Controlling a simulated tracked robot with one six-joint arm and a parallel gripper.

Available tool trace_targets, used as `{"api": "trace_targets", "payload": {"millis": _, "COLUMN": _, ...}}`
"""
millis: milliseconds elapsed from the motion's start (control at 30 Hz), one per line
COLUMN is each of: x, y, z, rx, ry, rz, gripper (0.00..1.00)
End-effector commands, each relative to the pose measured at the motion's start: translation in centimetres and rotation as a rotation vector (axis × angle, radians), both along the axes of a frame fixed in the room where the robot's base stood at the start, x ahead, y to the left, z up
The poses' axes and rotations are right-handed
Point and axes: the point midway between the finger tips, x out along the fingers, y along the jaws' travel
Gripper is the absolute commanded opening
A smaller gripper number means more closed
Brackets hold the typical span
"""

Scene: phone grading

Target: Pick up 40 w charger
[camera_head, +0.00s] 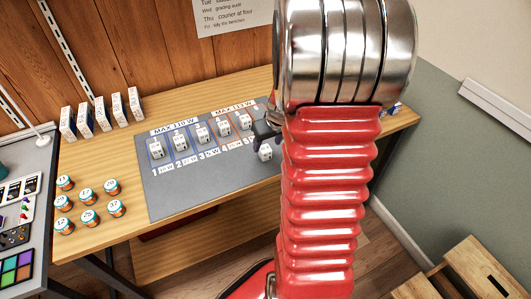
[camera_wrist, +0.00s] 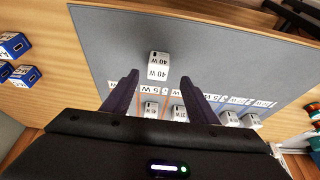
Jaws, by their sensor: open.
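A white charger marked 40 W (camera_wrist: 158,66) lies alone on the grey mat (camera_wrist: 215,45) in the wrist view, just beyond and between my fingertips. In the head view a lone white charger (camera_head: 265,153) sits at the mat's front edge, just below my gripper (camera_head: 267,127). My gripper's two dark fingers (camera_wrist: 160,79) are apart, with nothing held between them. My arm hides the mat's right part in the head view.
Several white chargers (camera_head: 180,142) stand in a row of marked slots; the row also shows behind my fingers in the wrist view (camera_wrist: 229,118). Numbered jars (camera_head: 87,195) and upright boxes (camera_head: 101,115) stand at left. Blue-and-white boxes (camera_wrist: 13,45) are at the wrist view's left.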

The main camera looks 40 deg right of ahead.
Motion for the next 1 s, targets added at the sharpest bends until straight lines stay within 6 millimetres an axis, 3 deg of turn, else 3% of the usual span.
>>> {"api": "trace_targets", "payload": {"millis": 567, "x": 0.4, "y": -0.2, "z": -1.1, "rx": 0.000, "ry": 0.001, "rz": 0.000, "gripper": 0.53}}
{"api": "trace_targets", "payload": {"millis": 1000, "x": 1.8, "y": -1.0, "z": -4.9, "rx": 0.000, "ry": 0.001, "rz": 0.000, "gripper": 0.53}}
